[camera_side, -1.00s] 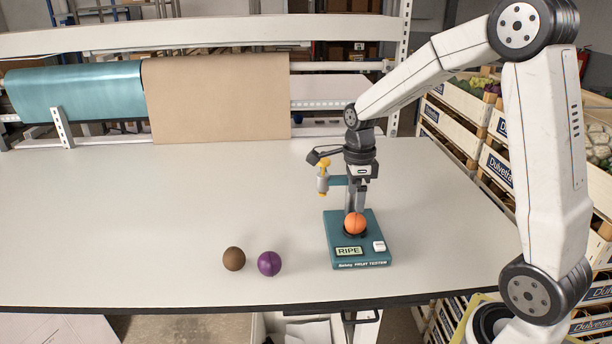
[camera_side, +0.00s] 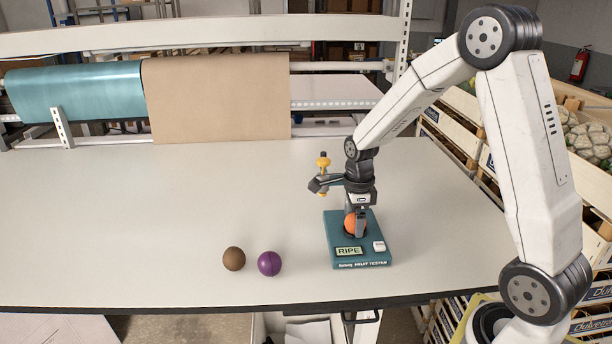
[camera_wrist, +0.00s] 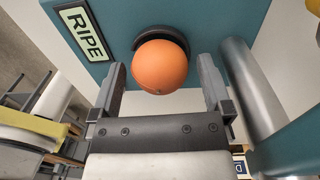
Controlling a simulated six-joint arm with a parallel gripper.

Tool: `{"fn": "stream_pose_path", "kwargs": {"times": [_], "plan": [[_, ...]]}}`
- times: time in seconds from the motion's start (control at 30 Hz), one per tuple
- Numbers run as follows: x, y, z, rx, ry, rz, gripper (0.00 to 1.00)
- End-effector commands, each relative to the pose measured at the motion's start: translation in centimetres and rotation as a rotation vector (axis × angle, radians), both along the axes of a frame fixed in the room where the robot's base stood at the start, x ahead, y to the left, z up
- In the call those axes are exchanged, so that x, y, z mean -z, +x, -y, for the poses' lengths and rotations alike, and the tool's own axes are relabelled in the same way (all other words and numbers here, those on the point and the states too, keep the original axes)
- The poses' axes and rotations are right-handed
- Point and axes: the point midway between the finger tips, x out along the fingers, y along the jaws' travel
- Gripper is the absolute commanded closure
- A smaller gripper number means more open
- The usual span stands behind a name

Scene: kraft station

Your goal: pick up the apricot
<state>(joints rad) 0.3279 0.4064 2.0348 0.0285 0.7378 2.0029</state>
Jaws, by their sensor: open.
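The orange apricot (camera_side: 350,223) rests in the dark round cup of the teal fruit tester (camera_side: 343,258). The tester's display reads RIPE. My gripper (camera_side: 356,232) is low over the tester with its fingers at the apricot, partly hiding it in the side view. In the wrist view the apricot (camera_wrist: 159,67) sits at the tips of my open gripper (camera_wrist: 162,80), between the two fingers, with a gap on each side. Part of the cup shows behind it.
A brown fruit (camera_side: 234,259) and a purple fruit (camera_side: 269,263) lie on the white table (camera_side: 150,220) to the left of the tester. A kraft paper roll (camera_side: 217,97) and a teal roll (camera_side: 75,92) hang at the back. Vegetable crates stand to the right.

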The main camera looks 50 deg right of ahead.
Motion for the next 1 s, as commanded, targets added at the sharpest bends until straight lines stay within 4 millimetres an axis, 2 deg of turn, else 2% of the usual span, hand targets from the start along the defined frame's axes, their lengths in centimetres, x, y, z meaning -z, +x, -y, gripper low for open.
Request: {"fn": "stream_pose_path", "kwargs": {"times": [0.53, 0.57, 0.8, 0.83, 0.87, 1.0], "plan": [[0.27, 0.01, -0.02, 0.0, 0.0, 0.001, 0.0], [0.27, 0.01, -0.02, 0.0, 0.0, 0.001, 0.06], [0.26, 0.01, -0.01, 0.0, 0.0, 0.001, 0.83], [0.25, 0.01, -0.01, 0.0, 0.0, 0.001, 0.88], [0.25, 0.01, -0.01, 0.0, 0.0, 0.001, 0.97], [0.25, 0.02, -0.01, 0.0, 0.0, 0.001, 0.98]]}}
